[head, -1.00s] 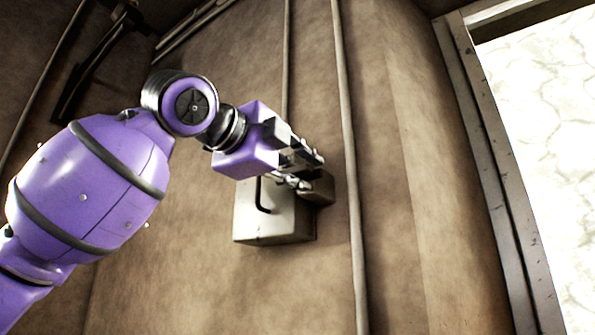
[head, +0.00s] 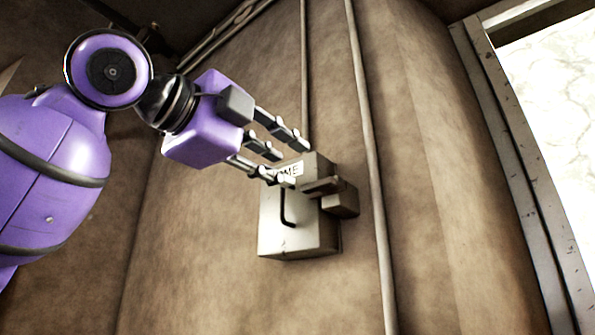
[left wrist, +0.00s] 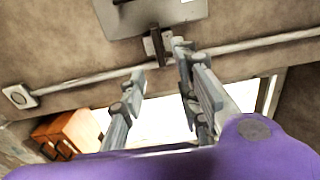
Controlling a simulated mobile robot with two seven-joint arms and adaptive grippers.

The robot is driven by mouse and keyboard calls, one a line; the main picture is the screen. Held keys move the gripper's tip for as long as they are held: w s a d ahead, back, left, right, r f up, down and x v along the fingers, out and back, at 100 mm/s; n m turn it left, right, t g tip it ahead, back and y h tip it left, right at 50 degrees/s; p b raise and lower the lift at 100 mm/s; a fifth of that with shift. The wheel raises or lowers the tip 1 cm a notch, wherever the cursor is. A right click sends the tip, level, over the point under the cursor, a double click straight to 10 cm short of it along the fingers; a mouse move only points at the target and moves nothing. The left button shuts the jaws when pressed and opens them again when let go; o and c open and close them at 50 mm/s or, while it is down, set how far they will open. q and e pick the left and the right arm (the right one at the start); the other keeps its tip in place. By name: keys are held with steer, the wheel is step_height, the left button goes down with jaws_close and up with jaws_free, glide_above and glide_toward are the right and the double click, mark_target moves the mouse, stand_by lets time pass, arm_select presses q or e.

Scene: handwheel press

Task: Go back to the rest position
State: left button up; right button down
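My left gripper (head: 294,162) is open and empty in the head view, with its fingers spread. Its fingertips overlap the upper left of a pale wall box (head: 290,235) in the picture; I cannot tell whether they touch it. My right gripper is out of view.
Vertical pipes (head: 368,120) run along the brown wall beside the box. A framed bright opening (head: 555,130) is at the right. An orange-brown cabinet (left wrist: 72,130) shows low left in the left wrist view.

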arm_select(q)
steer(key=shift+s+a, duration=0.25)
steer(key=shift+s, duration=0.1)
stand_by(0.3)
